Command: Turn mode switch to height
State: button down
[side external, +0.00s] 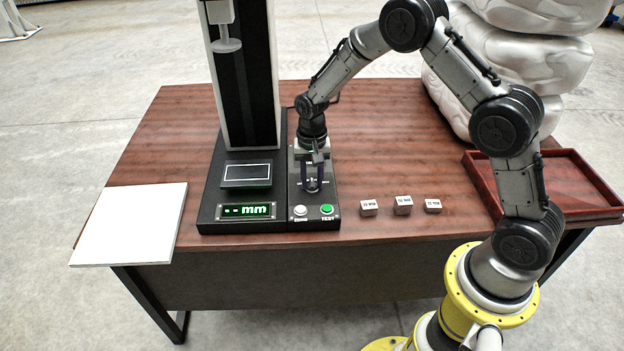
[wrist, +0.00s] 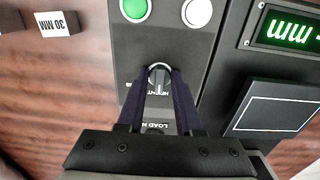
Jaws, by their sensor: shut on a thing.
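The mode switch (wrist: 159,76) is a small round knob on the dark control panel, with labels around it partly hidden by my fingers. In the wrist view, my gripper (wrist: 159,84) has its two fingers on either side of the knob, shut on it. The label text beside the knob reads in part "HEI" and "LOAD". I cannot tell exactly which label the knob points to.
A green button (side external: 327,209) and a white button (side external: 300,210) sit at the panel's front. The display (side external: 247,211) reads "-- mm". Several small white blocks, one being a 30 mm block (wrist: 57,23), stand to the right. A white board (side external: 130,224) lies left, a red-brown tray (side external: 590,205) right.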

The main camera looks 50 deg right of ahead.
jog(key=c, duration=0.6)
grip_release()
jog(key=shift+r, duration=0.1)
notch_tip(320, 180, up, 14)
notch_tip(320, 180, up, 9)
jog(key=t, duration=0.2)
send_over(311, 183)
jog(key=s, duration=0.2)
jog(key=s+r+n+t, duration=0.2)
jog(key=s+r, duration=0.7)
jog(key=s, duration=0.3)
jog(key=s+f+n, duration=0.3)
jog(key=s, duration=0.5)
jog(key=s+a+f+n+t, duration=0.1)
jog(key=s+f+n, duration=0.2)
jog(key=s, duration=0.4)
jog(key=shift+s+n+t, duration=0.3)
jog(key=shift+s+n, duration=0.05)
jog(key=shift+n, duration=0.15)
